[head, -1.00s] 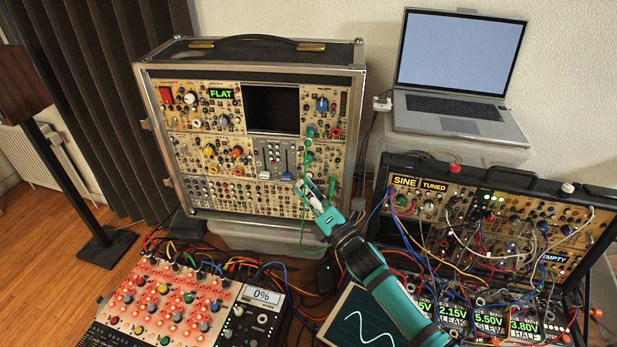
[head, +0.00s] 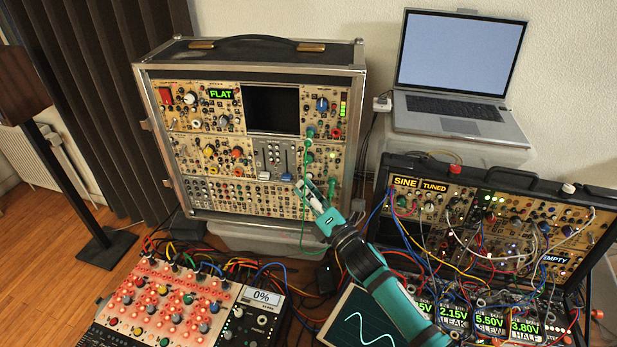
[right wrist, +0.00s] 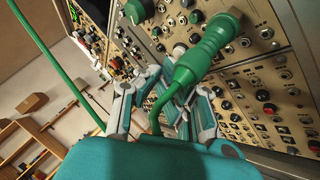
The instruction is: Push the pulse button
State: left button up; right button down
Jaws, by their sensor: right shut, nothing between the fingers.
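The tall synth case (head: 362,70) stands upright at the back, with rows of beige modules full of knobs, jacks and small buttons. I cannot tell which control is the pulse button; no label is readable. My right gripper (head: 304,186) is shut and empty, its tips at the lower right part of the panel, below the blue slider. In the right wrist view, the gripper (right wrist: 160,88) points at the panel, partly behind a green plug (right wrist: 208,50). I cannot tell whether the tips touch the panel. My left gripper is out of view.
Green cables hang close to my right gripper. A second patched case (head: 590,238) stands at right, with a laptop (head: 455,115) behind it. A red-lit controller (head: 165,300) and a waveform screen (head: 362,318) sit in front among many loose cables.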

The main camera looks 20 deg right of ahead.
jog(key=shift+s, duration=0.2)
jog(key=s+a+p, duration=0.1)
jog(key=s+a, duration=0.1)
jog(key=s, duration=0.3)
jog(key=shift+s+a, duration=0.2)
jog(key=shift+a, duration=0.2)
dwell(2.2)
